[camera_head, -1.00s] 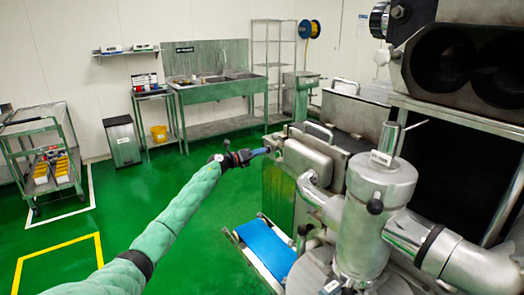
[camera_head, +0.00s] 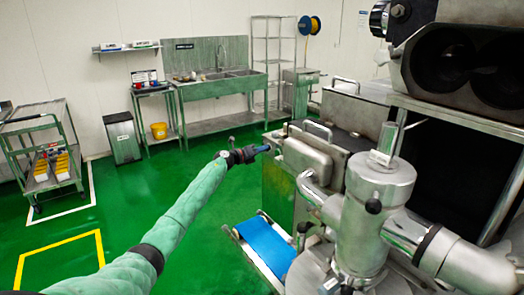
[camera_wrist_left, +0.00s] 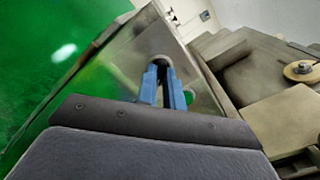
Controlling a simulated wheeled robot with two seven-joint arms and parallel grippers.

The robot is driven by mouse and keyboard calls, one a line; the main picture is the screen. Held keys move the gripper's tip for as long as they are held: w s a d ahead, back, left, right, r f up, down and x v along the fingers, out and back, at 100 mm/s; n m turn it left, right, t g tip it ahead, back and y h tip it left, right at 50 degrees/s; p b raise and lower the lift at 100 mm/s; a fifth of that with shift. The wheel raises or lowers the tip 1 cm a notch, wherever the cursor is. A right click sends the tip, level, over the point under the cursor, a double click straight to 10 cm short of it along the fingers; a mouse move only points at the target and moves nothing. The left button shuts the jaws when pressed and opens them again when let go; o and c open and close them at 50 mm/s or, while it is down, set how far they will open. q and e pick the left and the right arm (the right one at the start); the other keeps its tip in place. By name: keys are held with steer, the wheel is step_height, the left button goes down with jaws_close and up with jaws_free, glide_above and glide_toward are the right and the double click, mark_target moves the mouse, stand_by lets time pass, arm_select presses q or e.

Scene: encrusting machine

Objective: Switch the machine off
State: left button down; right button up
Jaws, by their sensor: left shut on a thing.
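The machine (camera_head: 310,158) is a large steel unit on the right of the head view, with a blue conveyor belt (camera_head: 265,245) low at its front. My left arm reaches across to its near side panel. My left gripper (camera_head: 267,148) has blue fingers against the panel's upper edge area. In the left wrist view the left gripper (camera_wrist_left: 164,82) is shut on a small grey rounded knob (camera_wrist_left: 161,59) on the steel panel (camera_wrist_left: 130,68). The fingers hide most of the knob, so its setting cannot be read. My right gripper is out of view.
Steel pipes and a cylinder (camera_head: 380,190) stand close to the right of my arm. A sink bench (camera_head: 215,90), a grey bin (camera_head: 122,138) and a trolley (camera_head: 42,150) stand further back. The green floor on the left is open.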

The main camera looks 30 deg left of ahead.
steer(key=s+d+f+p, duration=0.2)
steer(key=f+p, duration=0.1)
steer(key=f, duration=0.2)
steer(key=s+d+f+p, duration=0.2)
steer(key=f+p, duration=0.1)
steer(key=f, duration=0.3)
arm_select(q)
steer(key=shift+f+n+p, duration=0.15)
steer(key=shift+n+p, duration=1.65)
steer(key=shift+n, duration=7.3)
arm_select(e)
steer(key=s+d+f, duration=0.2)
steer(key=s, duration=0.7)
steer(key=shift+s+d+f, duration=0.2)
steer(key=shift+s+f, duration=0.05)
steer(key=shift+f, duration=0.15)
arm_select(q)
steer(key=c, duration=1.5)
jaws_free()
steer(key=shift+a, duration=0.1)
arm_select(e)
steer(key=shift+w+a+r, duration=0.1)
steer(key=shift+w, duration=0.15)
